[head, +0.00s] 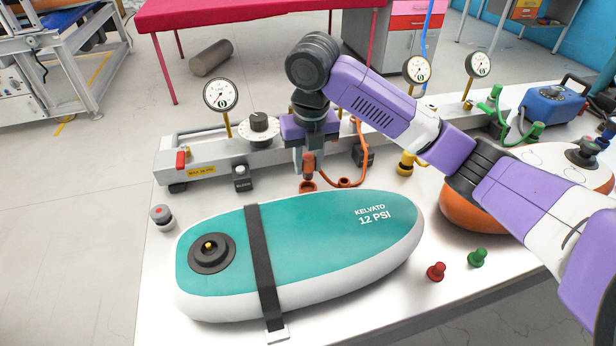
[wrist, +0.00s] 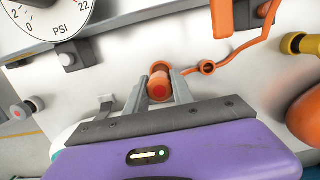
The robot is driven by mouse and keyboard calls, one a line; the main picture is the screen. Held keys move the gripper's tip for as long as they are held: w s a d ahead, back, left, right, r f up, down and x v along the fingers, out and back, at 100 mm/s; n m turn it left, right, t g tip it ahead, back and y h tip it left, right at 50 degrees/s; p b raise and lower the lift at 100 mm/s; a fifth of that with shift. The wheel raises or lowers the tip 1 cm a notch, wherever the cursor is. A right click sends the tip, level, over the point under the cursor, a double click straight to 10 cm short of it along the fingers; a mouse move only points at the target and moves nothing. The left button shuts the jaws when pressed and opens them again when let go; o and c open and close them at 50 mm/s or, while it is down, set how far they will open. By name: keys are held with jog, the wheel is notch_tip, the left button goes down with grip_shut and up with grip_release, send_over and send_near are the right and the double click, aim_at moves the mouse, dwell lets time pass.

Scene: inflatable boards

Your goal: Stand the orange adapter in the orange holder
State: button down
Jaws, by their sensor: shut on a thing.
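My gripper (head: 308,165) points down over the table near the manifold bar, and its fingers are shut on the orange adapter (head: 309,160). The adapter looks upright, just above the orange holder (head: 307,187), a small round cup on the table. In the wrist view the adapter (wrist: 159,88) sits between the fingertips (wrist: 160,92), with its reddish end facing the camera. The holder (wrist: 155,69) shows just beyond it, partly hidden. I cannot tell whether the adapter's lower end touches or enters the holder.
The teal board (head: 320,240) fills the front. A red adapter (head: 436,271) and a green adapter (head: 477,257) stand at right.

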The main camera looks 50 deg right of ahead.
aim_at(309, 159)
jog(key=shift+f, duration=2.15)
jog(key=shift+f, duration=0.2)
jog(key=c, duration=1.1)
grip_release()
jog(key=r, duration=0.8)
jog(key=s+r+p, duration=0.1)
jog(key=r, duration=0.3)
jog(key=shift+s+a+r, duration=0.1)
jog(key=shift+a+r, duration=0.1)
jog(key=shift+a, duration=0.2)
